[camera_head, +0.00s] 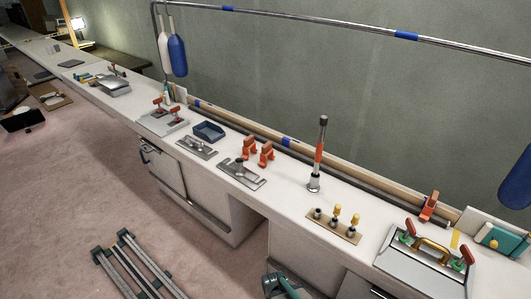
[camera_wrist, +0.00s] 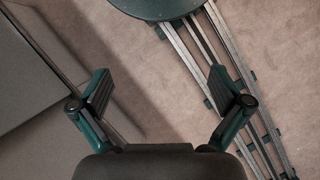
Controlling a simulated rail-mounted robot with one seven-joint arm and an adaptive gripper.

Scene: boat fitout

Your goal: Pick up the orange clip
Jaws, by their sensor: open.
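Two orange clips stand side by side on the white counter in the head view, the left one (camera_head: 249,147) and the right one (camera_head: 266,154). Another orange clip-like piece (camera_head: 428,206) is farther right, against the wooden rail at the back. I cannot tell which one the task names. My gripper (camera_wrist: 164,95) is open and empty in the wrist view, its two dark pads wide apart. It points down over the floor beside the counter, away from the clips. No orange clip shows in the wrist view.
Near the clips are a grey metal plate (camera_head: 241,174), a dark blue tray (camera_head: 209,131) and an upright orange-handled tool (camera_head: 318,155). A wooden block with yellow-topped pegs (camera_head: 333,226) and a case with red-ended handles (camera_head: 425,272) lie to the right. A metal rail arches above.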

